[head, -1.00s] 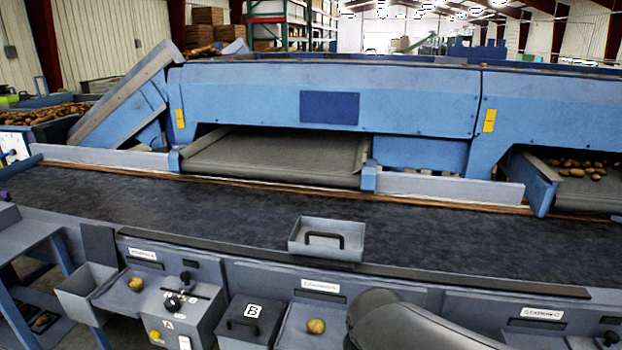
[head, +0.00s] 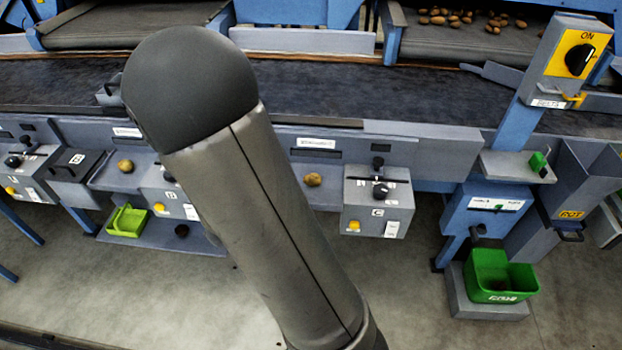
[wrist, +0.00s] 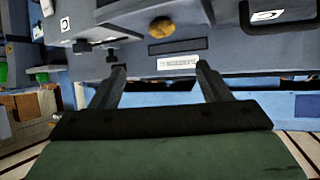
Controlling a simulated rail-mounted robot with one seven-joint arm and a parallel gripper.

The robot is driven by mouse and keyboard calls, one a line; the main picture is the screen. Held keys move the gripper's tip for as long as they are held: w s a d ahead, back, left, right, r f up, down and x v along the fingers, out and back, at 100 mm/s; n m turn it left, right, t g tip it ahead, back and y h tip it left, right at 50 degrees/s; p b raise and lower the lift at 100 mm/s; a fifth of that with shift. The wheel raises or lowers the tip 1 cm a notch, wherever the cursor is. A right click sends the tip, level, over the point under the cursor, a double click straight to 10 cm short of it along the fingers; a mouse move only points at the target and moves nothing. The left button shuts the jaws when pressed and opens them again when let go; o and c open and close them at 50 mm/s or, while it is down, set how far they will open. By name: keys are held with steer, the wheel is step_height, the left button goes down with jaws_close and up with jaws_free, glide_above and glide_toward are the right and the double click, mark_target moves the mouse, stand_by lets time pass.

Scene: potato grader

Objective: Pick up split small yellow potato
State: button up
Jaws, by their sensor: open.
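Two small yellow potatoes lie on grey station trays in the head view: one left of my arm (head: 125,166), one right of it beside the box marked C (head: 313,179). No split can be made out on either. The wrist view, which looks upside down, shows one yellow-brown potato (wrist: 162,27) on a grey surface, likely the one beside box C. My gripper (wrist: 161,70) is open and empty, its fingers apart, with the potato beyond the fingertips and not touching. The gripper is out of frame in the head view, where my arm hides part of the stations.
Control box C (head: 378,205) with a black knob stands right of the right-hand potato. A dark belt (head: 450,98) runs behind the stations. A green bin (head: 503,275) stands low at right, a switch post (head: 525,115) above it. A green scoop (head: 127,222) lies low at left.

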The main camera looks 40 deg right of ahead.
glide_toward(310, 181)
steer(key=x, duration=0.5)
steer(key=shift+d+r+b, duration=0.15)
steer(key=shift+r+b, duration=0.1)
steer(key=shift+b, duration=0.15)
steer(key=shift+f+p+x, duration=0.2)
steer(key=shift+p+x, duration=0.1)
steer(key=shift+x, duration=2.3)
steer(key=c, duration=1.1)
